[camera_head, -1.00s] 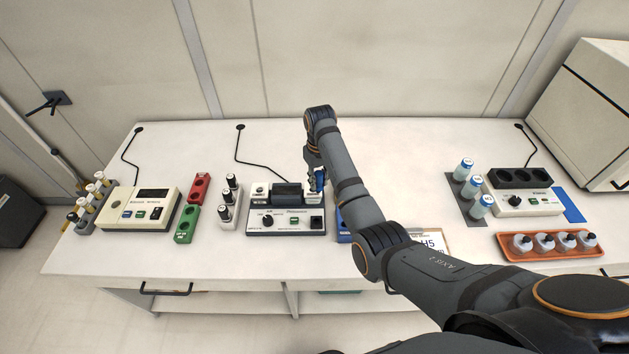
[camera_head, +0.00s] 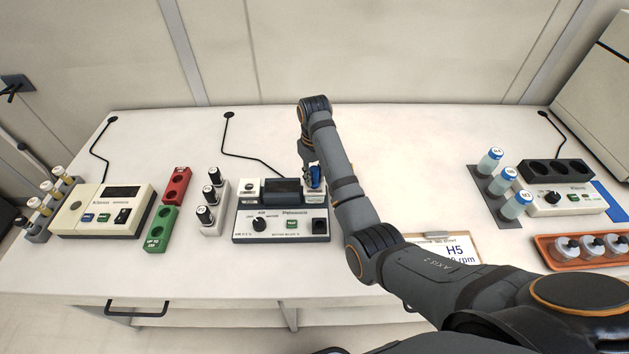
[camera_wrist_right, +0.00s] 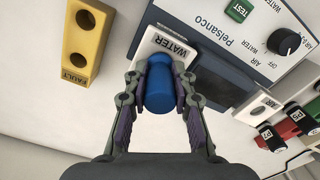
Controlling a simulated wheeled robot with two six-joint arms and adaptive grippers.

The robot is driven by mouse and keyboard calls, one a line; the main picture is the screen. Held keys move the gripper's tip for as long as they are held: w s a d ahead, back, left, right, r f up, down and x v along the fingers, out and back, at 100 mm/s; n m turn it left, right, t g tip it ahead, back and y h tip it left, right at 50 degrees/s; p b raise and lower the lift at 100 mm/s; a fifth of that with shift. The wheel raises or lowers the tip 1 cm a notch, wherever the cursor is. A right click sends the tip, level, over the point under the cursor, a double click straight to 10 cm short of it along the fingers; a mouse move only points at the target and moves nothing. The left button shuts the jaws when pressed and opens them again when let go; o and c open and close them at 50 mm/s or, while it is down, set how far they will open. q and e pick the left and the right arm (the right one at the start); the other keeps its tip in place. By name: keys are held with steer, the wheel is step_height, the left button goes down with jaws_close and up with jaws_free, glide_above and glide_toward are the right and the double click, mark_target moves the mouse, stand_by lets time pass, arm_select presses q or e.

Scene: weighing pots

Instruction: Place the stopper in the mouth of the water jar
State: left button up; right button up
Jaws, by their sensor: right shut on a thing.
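My right gripper (camera_wrist_right: 158,95) is shut on a blue cylindrical stopper (camera_wrist_right: 160,84), its fingers on either side of it. In the head view the gripper (camera_head: 315,182) and the blue stopper (camera_head: 316,173) are at the back right of the Pelsanco meter (camera_head: 275,224). In the wrist view the stopper overlaps the white block labelled WATER (camera_wrist_right: 157,40) on the meter. The water jar and its mouth cannot be made out; the stopper and fingers cover that spot. Whether the stopper touches anything below cannot be told. My left gripper is out of view.
A yellow block labelled FAULT (camera_wrist_right: 81,43) lies beside the meter. Black-capped bottles (camera_head: 208,195) stand in a white rack to its left, near red (camera_head: 176,186) and green (camera_head: 161,229) blocks. Blue-capped bottles (camera_head: 502,181) and an orange tray (camera_head: 560,264) are at the right.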

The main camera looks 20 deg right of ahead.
steer(key=shift+r, duration=0.1)
steer(key=shift+s+r, duration=0.1)
steer(key=shift+s, duration=0.1)
steer(key=shift+p, duration=0.35)
steer(key=o, duration=0.9)
steer(key=shift+w+f, duration=0.1)
steer(key=shift+f, duration=0.15)
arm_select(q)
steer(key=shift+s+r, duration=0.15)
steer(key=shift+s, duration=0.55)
arm_select(e)
steer(key=shift+o, duration=0.3)
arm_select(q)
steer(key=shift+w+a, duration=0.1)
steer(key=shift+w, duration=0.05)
